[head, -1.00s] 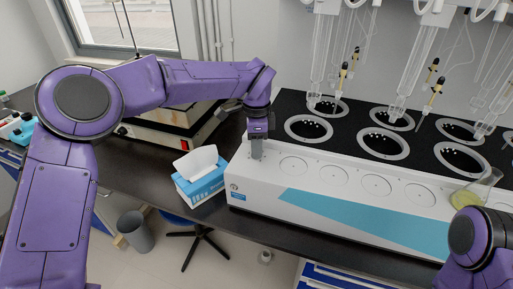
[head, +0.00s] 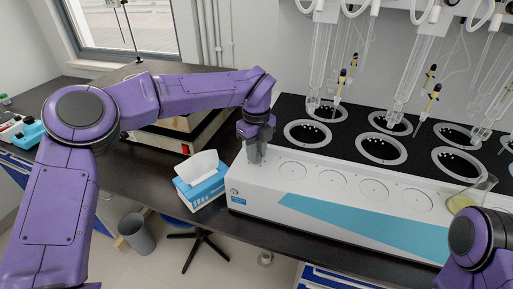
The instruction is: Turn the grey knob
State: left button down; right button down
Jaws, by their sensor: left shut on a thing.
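The multi distiller (head: 330,205) is a long white unit with a blue stripe, a black top with round wells and a row of round dials on its sloped front. My left gripper (head: 256,158) points down at the left end of that row, shut on the grey knob. The knob itself is mostly hidden by the fingers. The gripper looks turned about its own axis. My right arm (head: 477,240) shows at the lower right corner; its gripper is out of view.
A blue tissue box (head: 203,188) stands on the dark bench just left of the distiller. A flask with yellow liquid (head: 467,199) is at the right end. Glassware (head: 405,80) hangs over the wells. A grey bin (head: 136,234) stands on the floor.

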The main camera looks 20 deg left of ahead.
pick_arm(q)
jog(key=m+p, duration=0.2)
jog(key=m, duration=0.2)
jog(key=shift+r+m, duration=0.1)
jog(key=shift+m, duration=0.2)
dwell(0.3)
jog(key=c, duration=0.9)
grip_release()
jog(key=shift+c, duration=0.2)
notch_tip(320, 180, up, 10)
jog(key=b, duration=0.1)
jog(key=shift+r, duration=0.2)
